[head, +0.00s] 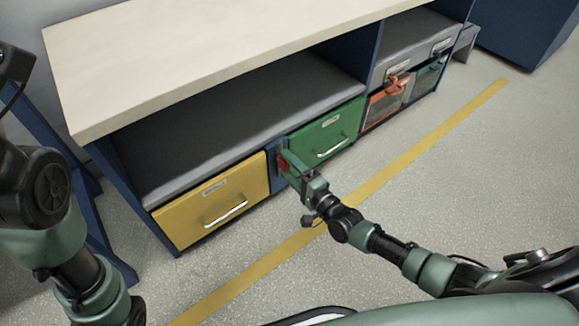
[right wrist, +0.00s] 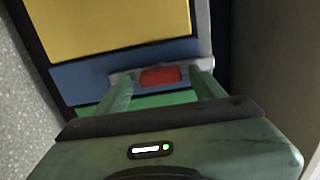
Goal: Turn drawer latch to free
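The red drawer latch (head: 283,165) sits on the blue post between the yellow drawer (head: 187,220) and the green drawer (head: 313,150). In the right wrist view, the red latch (right wrist: 160,77) lies on a grey plate and looks horizontal. My right gripper (right wrist: 163,80) is open, with its two green fingers on either side of the latch and a visible gap to each. The head view shows this gripper (head: 287,165) at the post, partly hiding the latch. Both drawers look shut. My left arm is at the left edge, and its gripper cannot be made out.
The cabinet's pale top (head: 200,60) overhangs an open grey shelf (head: 250,110) above the drawers. Orange and green bins (head: 388,103) stand farther right. A yellow line (head: 420,140) runs along the open grey floor in front.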

